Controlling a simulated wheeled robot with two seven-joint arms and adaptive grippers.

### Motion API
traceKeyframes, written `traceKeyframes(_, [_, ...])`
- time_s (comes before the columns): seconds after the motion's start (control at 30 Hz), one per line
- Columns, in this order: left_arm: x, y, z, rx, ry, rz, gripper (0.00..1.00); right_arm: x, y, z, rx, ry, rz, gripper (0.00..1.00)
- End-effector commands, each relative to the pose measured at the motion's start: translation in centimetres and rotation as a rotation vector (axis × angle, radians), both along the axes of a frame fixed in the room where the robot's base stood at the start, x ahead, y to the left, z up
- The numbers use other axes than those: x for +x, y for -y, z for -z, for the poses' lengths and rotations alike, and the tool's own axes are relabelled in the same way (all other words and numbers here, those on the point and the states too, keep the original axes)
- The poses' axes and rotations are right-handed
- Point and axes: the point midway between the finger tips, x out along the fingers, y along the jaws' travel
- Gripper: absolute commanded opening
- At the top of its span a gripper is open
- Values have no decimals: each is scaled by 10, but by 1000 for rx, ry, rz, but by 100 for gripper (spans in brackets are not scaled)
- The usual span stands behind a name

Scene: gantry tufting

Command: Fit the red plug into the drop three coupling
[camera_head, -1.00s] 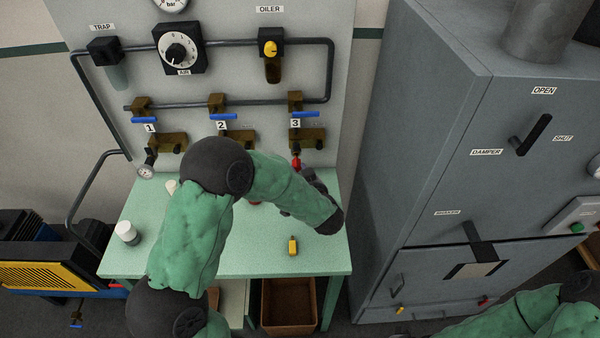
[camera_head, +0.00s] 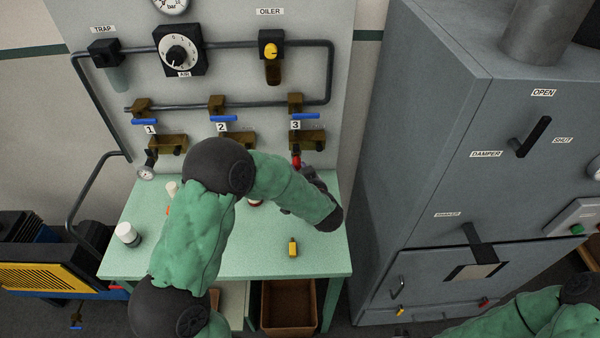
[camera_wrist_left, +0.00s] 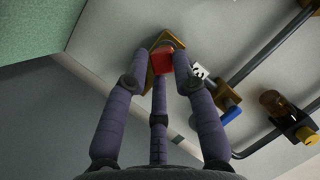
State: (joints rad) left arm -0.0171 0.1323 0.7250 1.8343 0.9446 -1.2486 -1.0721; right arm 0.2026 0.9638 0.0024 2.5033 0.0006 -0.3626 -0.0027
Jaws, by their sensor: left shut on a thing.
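The red plug (camera_head: 296,161) is in my left gripper (camera_head: 304,175), just below the brass drop three coupling (camera_head: 309,140) on the wall panel. In the left wrist view the red plug (camera_wrist_left: 161,63) sits between the fingertips of my left gripper (camera_wrist_left: 162,72), which is shut on it. The brass coupling (camera_wrist_left: 153,44) shows directly behind the plug there. The plug's far end is hidden, so I cannot tell whether it is inside the coupling or only against it. My left forearm covers part of the bench. My right gripper is out of view.
The green bench (camera_head: 250,262) carries a white jar (camera_head: 127,234) at left and a yellow object (camera_head: 293,247) near its front. Blue valve handles (camera_head: 304,116) and pipework line the panel above. A grey oven cabinet (camera_head: 430,140) stands close on the right.

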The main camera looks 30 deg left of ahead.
Motion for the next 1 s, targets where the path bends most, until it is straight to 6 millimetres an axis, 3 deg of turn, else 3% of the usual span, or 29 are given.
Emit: traceKeyframes(1.0, [11, -8, -3, -6, 11, -4, 0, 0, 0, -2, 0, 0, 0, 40])
